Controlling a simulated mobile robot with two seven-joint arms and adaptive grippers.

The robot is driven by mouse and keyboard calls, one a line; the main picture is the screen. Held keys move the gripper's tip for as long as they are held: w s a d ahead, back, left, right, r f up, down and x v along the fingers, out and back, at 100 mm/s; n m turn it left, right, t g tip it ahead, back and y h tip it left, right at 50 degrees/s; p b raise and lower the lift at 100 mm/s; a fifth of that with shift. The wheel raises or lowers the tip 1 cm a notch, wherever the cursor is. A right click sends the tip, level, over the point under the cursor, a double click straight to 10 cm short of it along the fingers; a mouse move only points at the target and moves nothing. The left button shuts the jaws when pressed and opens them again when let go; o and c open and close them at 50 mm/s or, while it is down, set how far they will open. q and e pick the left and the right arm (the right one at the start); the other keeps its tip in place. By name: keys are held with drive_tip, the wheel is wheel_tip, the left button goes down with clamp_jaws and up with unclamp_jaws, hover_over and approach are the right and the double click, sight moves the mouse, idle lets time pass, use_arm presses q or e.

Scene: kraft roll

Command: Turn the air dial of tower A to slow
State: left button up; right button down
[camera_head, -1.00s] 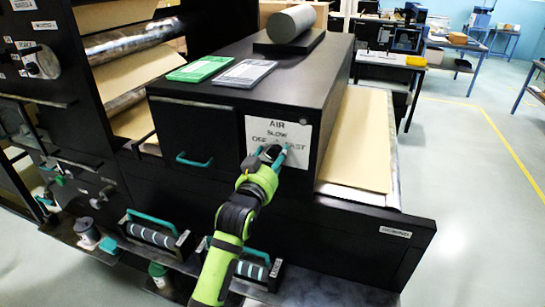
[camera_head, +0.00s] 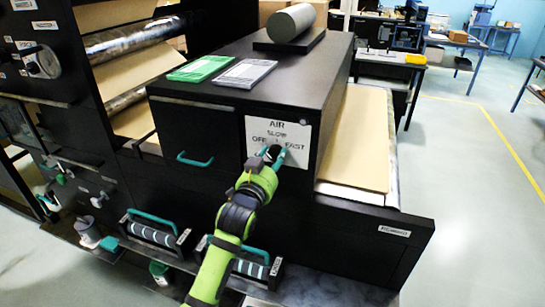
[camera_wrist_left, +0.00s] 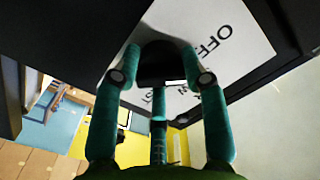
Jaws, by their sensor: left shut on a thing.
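The air dial panel (camera_head: 303,133) is a white plate on the front of the black cabinet, marked AIR, SLOW, OFF and FAST. My left gripper (camera_head: 273,154) is at the panel's lower middle, its teal fingers on both sides of the black dial knob. In the left wrist view the dark knob (camera_wrist_left: 158,62) sits between the fingertips of my left gripper (camera_wrist_left: 160,78), and the OFF lettering shows beside it. The gripper is shut on the knob. The knob's pointer is hidden, so its setting cannot be told. My right gripper is not in view.
A green card (camera_head: 199,69) and a grey card (camera_head: 246,73) lie on the cabinet top (camera_head: 300,85), behind them a grey cylinder (camera_head: 291,23). A teal drawer handle (camera_head: 195,160) is left of the panel. Teal-handled rollers (camera_head: 154,230) are below. The floor at right is clear.

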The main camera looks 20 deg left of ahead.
use_arm(q)
drive_tip(key=m+p, duration=0.2)
drive_tip(key=m, duration=0.3)
drive_tip(key=shift+r, duration=0.2)
drive_tip(key=shift+m+p, duration=0.85)
drive_tip(key=shift+m, duration=1.55)
drive_tip(key=o, duration=1.1)
drive_tip(key=shift+f, duration=0.1)
drive_tip(key=shift+s+f, duration=0.1)
drive_tip(key=shift+s, duration=0.2)
drive_tip(key=s, duration=1.1)
drive_tip(key=shift+s+a, duration=0.15)
drive_tip(key=shift+a, duration=0.1)
